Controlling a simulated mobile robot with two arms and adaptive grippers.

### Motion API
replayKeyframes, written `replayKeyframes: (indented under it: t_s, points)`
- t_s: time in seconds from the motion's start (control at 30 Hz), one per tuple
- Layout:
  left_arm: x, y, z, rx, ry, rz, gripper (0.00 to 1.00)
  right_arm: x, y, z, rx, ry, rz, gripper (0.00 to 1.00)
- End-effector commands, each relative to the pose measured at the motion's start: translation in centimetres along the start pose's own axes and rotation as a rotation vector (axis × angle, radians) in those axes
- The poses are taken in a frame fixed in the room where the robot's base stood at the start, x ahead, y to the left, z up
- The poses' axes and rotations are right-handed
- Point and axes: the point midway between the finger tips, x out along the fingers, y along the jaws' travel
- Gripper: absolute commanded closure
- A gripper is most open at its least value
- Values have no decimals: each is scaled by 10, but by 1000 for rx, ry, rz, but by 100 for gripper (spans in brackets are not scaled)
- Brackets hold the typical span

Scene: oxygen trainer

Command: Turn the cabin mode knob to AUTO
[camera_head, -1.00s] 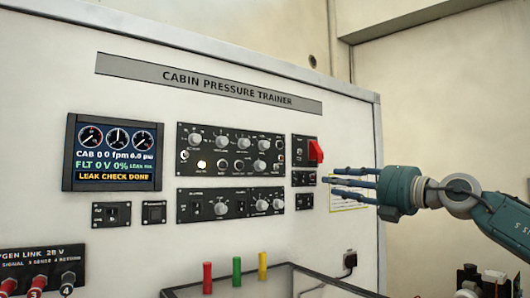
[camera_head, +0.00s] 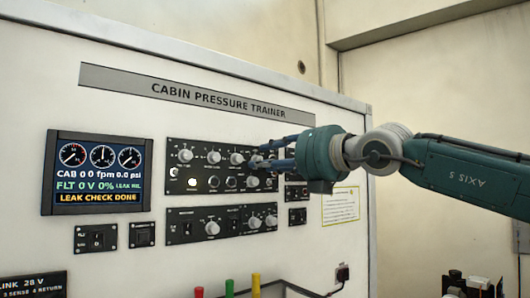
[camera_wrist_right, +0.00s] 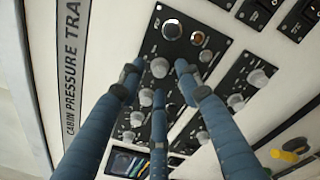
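The upper black control panel (camera_head: 205,163) carries several grey knobs; its labels are too small to read, so I cannot tell which is the cabin mode knob. My right gripper (camera_head: 254,158) is in front of this panel's right end. In the right wrist view its three blue fingers (camera_wrist_right: 158,84) are spread and empty. A grey knob (camera_wrist_right: 160,67) shows between and beyond the fingertips; contact cannot be told. The hand hides part of the panel's right end. My left gripper is not in view.
A display (camera_head: 98,172) reading "LEAK CHECK DONE" is at the left. A lower knob panel (camera_head: 190,226) sits below the upper one. Red, green and yellow posts (camera_head: 228,287) stand at the bottom. A yellow-edged note (camera_head: 340,206) is at the right.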

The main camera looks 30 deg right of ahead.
Motion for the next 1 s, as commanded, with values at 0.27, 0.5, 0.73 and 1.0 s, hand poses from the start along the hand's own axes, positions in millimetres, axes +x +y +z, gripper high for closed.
replayKeyframes:
  t_s: [0.27,0.5,0.73,1.0]
  points:
    - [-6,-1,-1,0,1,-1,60,13,0,0,1,-1,1,66]
    - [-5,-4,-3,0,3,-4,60,12,0,0,1,-1,1,80]
    - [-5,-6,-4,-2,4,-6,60,12,-1,-1,1,0,0,100]
    - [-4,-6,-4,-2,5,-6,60,13,-1,-2,-28,3,-2,100]
